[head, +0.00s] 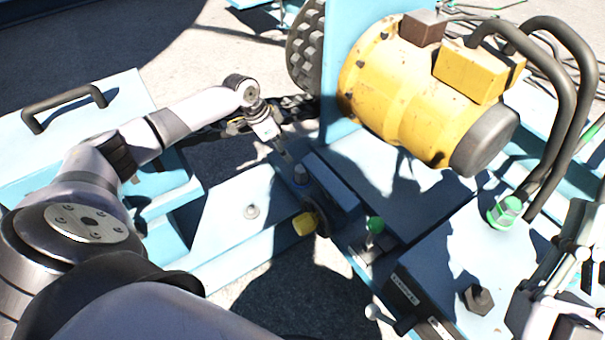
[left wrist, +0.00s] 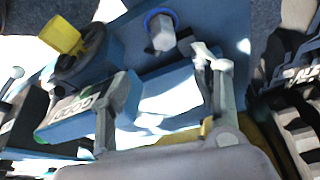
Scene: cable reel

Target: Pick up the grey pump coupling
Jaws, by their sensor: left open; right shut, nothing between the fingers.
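A grey hex fitting with a blue collar (left wrist: 160,32), which looks like the grey pump coupling, stands on a blue block in the left wrist view. In the head view it shows as a small grey piece (head: 300,173) just past my left gripper (head: 284,150). My left gripper is open and empty; its two fingers (left wrist: 160,100) show in the left wrist view. The fitting is beyond the fingertips, apart from them. My right gripper (head: 568,285) is at the lower right edge of the head view, shut and empty, partly cut off by the frame.
A yellow motor (head: 400,95) with thick dark hoses (head: 570,90) stands behind. A yellow knob (head: 304,223), a green-topped fitting (head: 375,225) and a green hex fitting (head: 504,211) are nearby. A chain (head: 295,105) lies behind the left gripper. A black handle (head: 65,106) is at left.

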